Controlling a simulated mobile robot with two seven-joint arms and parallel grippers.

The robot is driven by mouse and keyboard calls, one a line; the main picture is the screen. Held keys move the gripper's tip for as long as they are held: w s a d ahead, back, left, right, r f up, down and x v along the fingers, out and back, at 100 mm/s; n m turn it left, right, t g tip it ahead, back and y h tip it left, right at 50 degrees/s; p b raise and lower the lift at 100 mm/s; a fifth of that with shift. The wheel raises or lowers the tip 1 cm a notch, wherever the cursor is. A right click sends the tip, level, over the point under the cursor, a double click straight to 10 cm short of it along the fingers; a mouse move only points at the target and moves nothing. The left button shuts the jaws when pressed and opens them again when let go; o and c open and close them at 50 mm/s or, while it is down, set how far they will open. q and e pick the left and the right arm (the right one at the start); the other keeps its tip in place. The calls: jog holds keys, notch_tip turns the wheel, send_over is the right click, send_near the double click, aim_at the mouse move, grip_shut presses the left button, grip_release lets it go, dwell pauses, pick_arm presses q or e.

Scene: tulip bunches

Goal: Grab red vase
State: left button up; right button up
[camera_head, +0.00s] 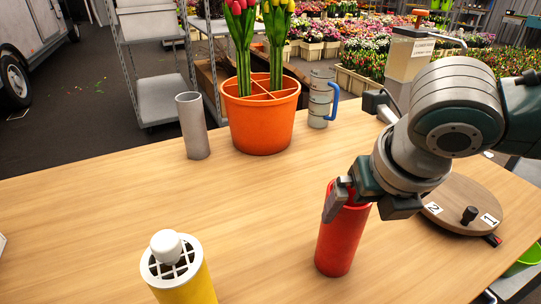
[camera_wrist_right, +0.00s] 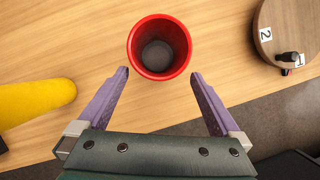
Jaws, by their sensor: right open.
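The red vase (camera_head: 341,243) is a tall red cylinder standing upright on the wooden table. In the right wrist view the vase (camera_wrist_right: 159,47) shows from above, with an open, empty top. My right gripper (camera_head: 364,197) is at the vase's top in the head view. In the right wrist view the right gripper (camera_wrist_right: 161,82) is open, its two purple fingers spread below the vase in the picture. The fingertips reach near the lower part of the rim, with nothing held between them. My left gripper is not in view.
A yellow vase with a white grid lid (camera_head: 175,265) stands front left. An orange pot (camera_head: 262,122) with tulips, a grey cylinder (camera_head: 193,127) and a grey jug (camera_head: 320,100) stand at the back. A round wooden turntable (camera_head: 461,196) lies right. The table's middle (camera_head: 120,200) is clear.

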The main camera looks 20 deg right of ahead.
aim_at(340, 231)
jog(key=shift+w+b+x, duration=0.2)
jog(key=shift+b+x, duration=0.15)
jog(key=shift+x, duration=1.25)
jog(key=shift+w+b+x, duration=0.15)
jog(key=shift+b+x, duration=0.2)
jog(key=shift+x, duration=1.2)
jog(key=shift+a+r, duration=0.1)
grip_shut()
